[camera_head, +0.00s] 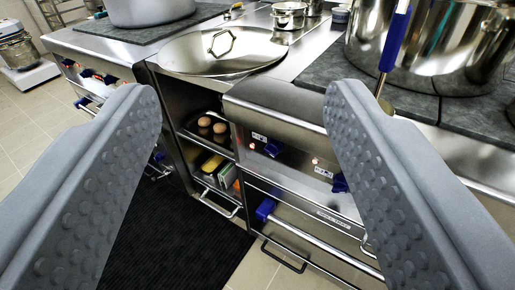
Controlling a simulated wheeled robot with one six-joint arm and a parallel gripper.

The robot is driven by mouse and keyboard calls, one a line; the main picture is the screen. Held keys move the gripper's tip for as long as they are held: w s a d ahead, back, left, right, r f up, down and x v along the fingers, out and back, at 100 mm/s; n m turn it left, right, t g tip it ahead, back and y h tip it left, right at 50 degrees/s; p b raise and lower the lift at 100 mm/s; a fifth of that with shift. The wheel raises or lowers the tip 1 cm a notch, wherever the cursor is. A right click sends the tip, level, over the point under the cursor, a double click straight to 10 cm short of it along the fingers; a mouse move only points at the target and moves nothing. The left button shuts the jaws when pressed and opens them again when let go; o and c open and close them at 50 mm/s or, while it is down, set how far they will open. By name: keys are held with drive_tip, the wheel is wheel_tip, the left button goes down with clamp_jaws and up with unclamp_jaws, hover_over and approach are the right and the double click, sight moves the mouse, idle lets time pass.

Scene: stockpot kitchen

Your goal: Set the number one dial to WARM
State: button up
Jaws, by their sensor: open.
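Two blue dials show on the steel front panel (285,125) of the right-hand stove. The left blue dial (273,148) sits by a small white label and an orange light. The right blue dial (340,183) sits by another label, close to my gripper's right finger. The labels are too small to read, so I cannot tell which dial is number one or where either points. My gripper (243,98) is open and empty, its grey studded fingers spread wide in front of the counter. More controls on the left-hand stove are small and partly hidden by the left finger.
A big steel pot (425,50) with a blue-handled utensil (394,45) stands at the right. A large lid (222,50) lies on the counter. Below it, an open shelf (195,137) holds round brown items. A blue-ended oven handle (320,240) sticks out below the dials.

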drive_tip(key=w+a+f+m+h, duration=0.1)
drive_tip(key=w+a+f+m, duration=0.2)
drive_tip(key=w+f, duration=0.6)
drive_tip(key=w+a+f+m+h, duration=0.1)
drive_tip(key=w+a+f+m, duration=0.35)
drive_tip(key=w, duration=0.75)
drive_tip(key=m+g+h, duration=0.3)
drive_tip(key=h, duration=0.5)
approach(269, 153)
drive_tip(key=x, duration=0.9)
drive_tip(key=c, duration=1)
